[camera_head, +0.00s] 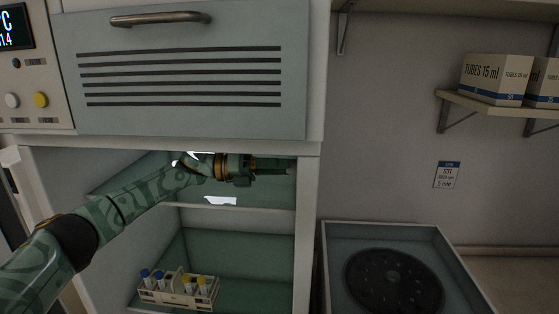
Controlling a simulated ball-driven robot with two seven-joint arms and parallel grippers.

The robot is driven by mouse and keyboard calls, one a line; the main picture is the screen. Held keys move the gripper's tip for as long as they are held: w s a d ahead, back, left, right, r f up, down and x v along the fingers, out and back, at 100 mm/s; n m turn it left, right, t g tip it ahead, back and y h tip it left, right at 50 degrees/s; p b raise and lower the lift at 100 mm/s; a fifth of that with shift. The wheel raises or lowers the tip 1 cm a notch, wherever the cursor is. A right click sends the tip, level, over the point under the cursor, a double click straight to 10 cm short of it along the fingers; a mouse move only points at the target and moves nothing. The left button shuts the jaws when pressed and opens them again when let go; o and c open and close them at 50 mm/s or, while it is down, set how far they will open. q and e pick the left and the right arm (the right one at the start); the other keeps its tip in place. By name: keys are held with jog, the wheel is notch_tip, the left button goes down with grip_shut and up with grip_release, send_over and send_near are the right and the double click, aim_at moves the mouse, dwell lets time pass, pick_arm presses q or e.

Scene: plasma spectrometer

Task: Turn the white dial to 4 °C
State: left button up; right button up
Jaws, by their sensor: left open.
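The white dial (12,100) sits low on the control panel at the far left, beside a yellow dial (40,99). Above them a dark display (14,27) is cut off by the picture's left edge; "°C" and digits ending in "1.4" show. My left arm comes in from the lower left. My left gripper (280,169) is open, at the upper opening of the cabinet below the panel, well to the right of and below the white dial. It touches neither dial. My right gripper is out of view.
A grey slatted door (185,115) with a bar handle is above my gripper. A tube rack (180,297) with blue and yellow caps stands on a lower shelf. A centrifuge-like tub (462,277) with a dark rotor is at right. Boxes (494,80) sit on a wall shelf.

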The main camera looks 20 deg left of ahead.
pick_arm(q)
jog(key=shift+w+d+f, duration=0.1)
jog(key=shift+w+d, duration=0.05)
jog(key=shift+d, duration=0.05)
jog(key=c, duration=1)
jog(key=shift+o, duration=0.2)
jog(key=shift+n, duration=0.4)
jog(key=n, duration=0.2)
jog(key=shift+n+p, duration=0.3)
jog(key=shift+p, duration=0.05)
jog(key=shift+r+n+p, duration=0.2)
jog(key=shift+n+p, duration=0.35)
jog(key=shift+n, duration=1.05)
